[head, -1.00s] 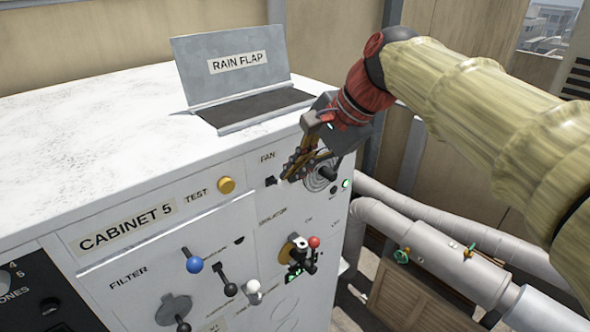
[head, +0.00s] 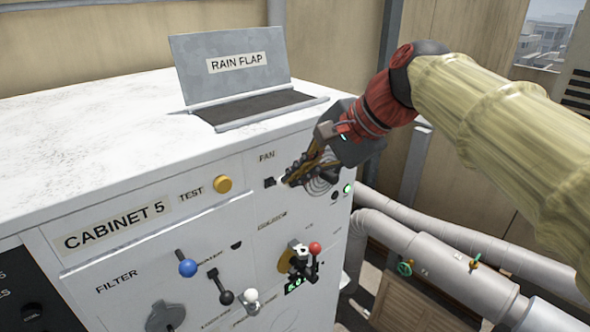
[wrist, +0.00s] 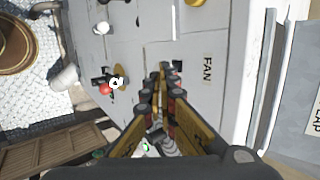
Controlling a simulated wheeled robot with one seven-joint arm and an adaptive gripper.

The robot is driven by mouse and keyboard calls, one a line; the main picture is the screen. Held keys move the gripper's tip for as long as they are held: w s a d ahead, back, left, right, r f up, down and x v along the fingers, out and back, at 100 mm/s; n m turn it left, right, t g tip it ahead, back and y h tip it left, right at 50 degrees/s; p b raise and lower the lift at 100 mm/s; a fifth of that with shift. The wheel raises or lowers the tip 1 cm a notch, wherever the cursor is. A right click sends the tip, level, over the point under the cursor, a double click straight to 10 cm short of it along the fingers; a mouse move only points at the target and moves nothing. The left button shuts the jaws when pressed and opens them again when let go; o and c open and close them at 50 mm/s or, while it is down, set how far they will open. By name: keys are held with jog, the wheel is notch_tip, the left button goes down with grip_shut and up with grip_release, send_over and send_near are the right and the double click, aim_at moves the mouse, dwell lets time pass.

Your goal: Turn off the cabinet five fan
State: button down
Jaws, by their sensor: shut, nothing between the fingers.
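Cabinet 5 (head: 160,210) fills the left and middle of the head view. Its panel has a FAN label (head: 267,156) at the upper right, also seen in the wrist view (wrist: 207,70). Below that label is a small black switch (head: 269,183); it shows just past the fingertips in the wrist view (wrist: 177,66). A lit green lamp (head: 348,188) is at the panel's right edge. My gripper (head: 287,181) is shut and empty, its tips just right of the switch. I cannot tell whether they touch it. The gripper partly hides a round fan grille (head: 321,186).
Below are a red-knobbed isolator lever (head: 315,248), a blue-knobbed lever (head: 187,268), and black and white knobs. A yellow TEST button (head: 222,184) is to the left. The rain flap (head: 235,75) stands raised on top. Pipes (head: 425,255) run at the right.

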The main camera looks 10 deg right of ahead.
jog(key=shift+s+d+f+b, duration=0.15)
jog(key=shift+f+b, duration=0.3)
jog(key=shift+b, duration=0.5)
jog(key=t+b, duration=0.1)
jog(key=b, duration=0.1)
jog(key=shift+s+f+y+b, duration=0.15)
jog(key=shift+f+y+b, duration=0.25)
jog(key=b, duration=0.2)
jog(key=f+t+b, duration=0.1)
jog(key=b, duration=0.1)
jog(key=shift+s+d+y, duration=0.15)
jog(key=shift+y, duration=0.25)
jog(key=shift+s+d+f+n+t+y+b, duration=0.15)
jog(key=shift+f+t+y+b, duration=0.35)
jog(key=shift+b, duration=1.25)
jog(key=shift+a+f+n+t+y+b, duration=0.25)
jog(key=shift+f+t+b, duration=0.4)
jog(key=shift+b, duration=1.1)
jog(key=shift+d+r, duration=0.2)
jog(key=shift+r+p, duration=0.65)
jog(key=shift+r, duration=0.1)
